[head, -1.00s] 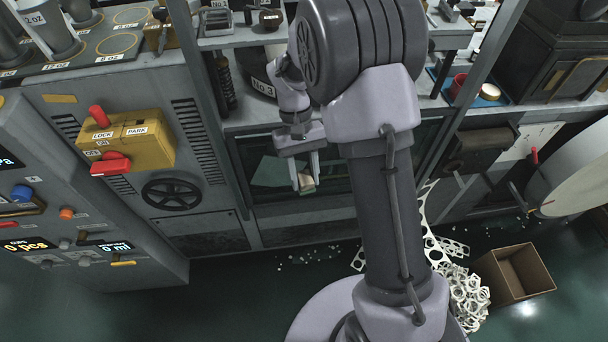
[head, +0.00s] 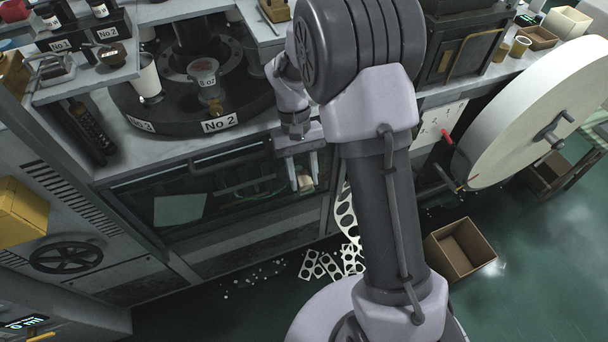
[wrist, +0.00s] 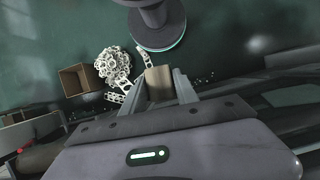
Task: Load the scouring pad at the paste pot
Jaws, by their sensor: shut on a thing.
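My gripper (head: 303,178) hangs below its wrist in front of the machine's dark lower window. It is shut on a small tan block, which appears to be the scouring pad (head: 307,182). The pad also shows in the wrist view (wrist: 158,83), held between the two fingers, with its tan face toward the camera. It hangs clear of any surface. I cannot pick out the paste pot for certain. My arm hides part of the bench.
A large pale reel (head: 535,115) stands at the right. An open cardboard box (head: 460,250) and perforated scrap (head: 328,264) lie on the green floor. Small tins (head: 520,46) stand on the right bench.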

